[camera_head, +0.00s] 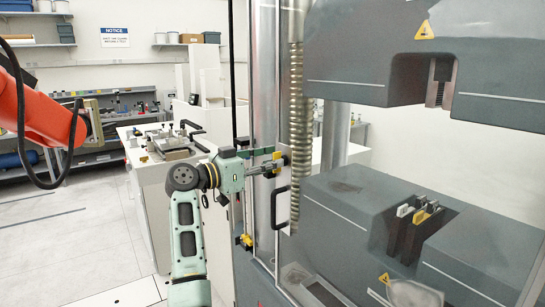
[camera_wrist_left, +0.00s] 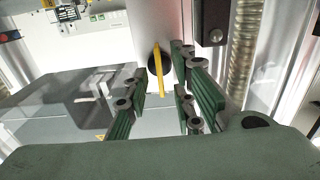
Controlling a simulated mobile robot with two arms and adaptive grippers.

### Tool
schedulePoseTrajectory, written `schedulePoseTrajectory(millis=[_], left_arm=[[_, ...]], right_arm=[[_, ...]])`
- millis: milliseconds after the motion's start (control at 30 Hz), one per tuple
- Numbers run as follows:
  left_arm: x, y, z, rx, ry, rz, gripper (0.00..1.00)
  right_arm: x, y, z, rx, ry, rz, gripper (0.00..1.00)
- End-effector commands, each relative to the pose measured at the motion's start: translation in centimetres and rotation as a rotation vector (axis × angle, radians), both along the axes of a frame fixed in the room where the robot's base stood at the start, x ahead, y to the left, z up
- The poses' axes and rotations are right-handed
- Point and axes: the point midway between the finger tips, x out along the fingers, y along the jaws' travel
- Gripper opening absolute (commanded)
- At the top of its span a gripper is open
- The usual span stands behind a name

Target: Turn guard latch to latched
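The guard latch shows in the left wrist view as a yellow lever (camera_wrist_left: 158,70) on a dark round base, standing upright in that picture. My left gripper (camera_wrist_left: 160,98) is open, with its green fingers on either side of the lever and a gap to each. In the head view my left gripper (camera_head: 268,166) reaches right to the edge of the guard door, beside the yellow and dark latch (camera_head: 278,156), which it partly hides. Whether a finger touches the latch I cannot tell. My right gripper is in neither view.
A black door handle (camera_head: 280,206) sits just below the gripper. A coiled metal hose or screw (camera_head: 295,120) hangs close on the right. The grey testing machine (camera_head: 350,215) fills the right side. An orange arm (camera_head: 45,115) shows at the left. A white bench (camera_head: 150,180) stands behind.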

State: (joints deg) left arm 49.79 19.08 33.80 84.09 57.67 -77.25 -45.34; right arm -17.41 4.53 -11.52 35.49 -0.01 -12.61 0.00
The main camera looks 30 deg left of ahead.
Motion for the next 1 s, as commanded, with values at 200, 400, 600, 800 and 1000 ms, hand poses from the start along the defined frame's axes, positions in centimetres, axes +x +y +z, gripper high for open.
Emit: schedulePoseTrajectory(millis=[200, 400, 600, 800, 1000], left_arm=[[0.69, -0.29, -0.02, 0.000, 0.000, 0.001, 0.23], [0.68, -0.28, -0.06, 0.000, 0.000, 0.001, 0.19], [0.67, -0.28, -0.06, 0.000, 0.000, 0.001, 0.02], [0.66, -0.26, -0.06, 0.000, 0.000, 0.001, 0.00], [0.65, -0.25, -0.07, -0.003, 0.002, 0.001, 0.00]], right_arm=[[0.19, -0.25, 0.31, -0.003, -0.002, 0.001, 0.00], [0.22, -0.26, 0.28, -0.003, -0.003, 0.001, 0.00], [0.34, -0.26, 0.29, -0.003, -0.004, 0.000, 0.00], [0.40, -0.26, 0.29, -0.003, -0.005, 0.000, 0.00], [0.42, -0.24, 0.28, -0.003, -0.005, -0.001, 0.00]])
